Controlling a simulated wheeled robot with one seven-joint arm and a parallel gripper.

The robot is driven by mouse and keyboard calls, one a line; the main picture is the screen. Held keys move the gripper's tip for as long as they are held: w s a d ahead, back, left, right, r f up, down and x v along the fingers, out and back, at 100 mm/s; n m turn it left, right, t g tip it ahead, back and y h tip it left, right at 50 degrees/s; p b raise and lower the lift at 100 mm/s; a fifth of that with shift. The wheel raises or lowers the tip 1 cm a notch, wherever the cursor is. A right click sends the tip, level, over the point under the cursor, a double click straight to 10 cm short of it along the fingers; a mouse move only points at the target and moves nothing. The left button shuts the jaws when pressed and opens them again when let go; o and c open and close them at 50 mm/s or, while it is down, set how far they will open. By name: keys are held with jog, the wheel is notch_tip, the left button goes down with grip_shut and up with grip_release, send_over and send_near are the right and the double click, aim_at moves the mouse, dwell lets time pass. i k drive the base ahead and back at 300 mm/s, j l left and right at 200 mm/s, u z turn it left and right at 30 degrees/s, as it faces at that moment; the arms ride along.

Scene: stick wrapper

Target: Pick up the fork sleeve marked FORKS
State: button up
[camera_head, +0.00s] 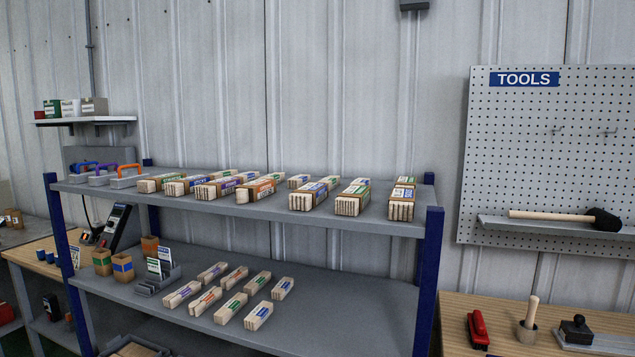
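Wrapped bundles of pale wooden pieces with printed sleeves stand in a row on the upper shelf (272,211). They include a brown-banded bundle (256,190), a bundle with green and blue labels (308,196), another like it (353,199) and one at the right end (402,204). The labels are too small to tell which sleeve reads FORKS. My gripper is not in view.
Blue posts (429,270) bound the rack. Toolboxes (127,176) fill the upper shelf's left end. Brown cups (122,267) and a card holder (157,277) stand lower left. A wooden bench (455,310) and TOOLS pegboard (550,110) are at right. The lower shelf's right half is clear.

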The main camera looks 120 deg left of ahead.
aim_at(220, 188)
jog(key=u, duration=3.9)
jog(key=i+u, duration=0.1)
jog(key=u, duration=0.2)
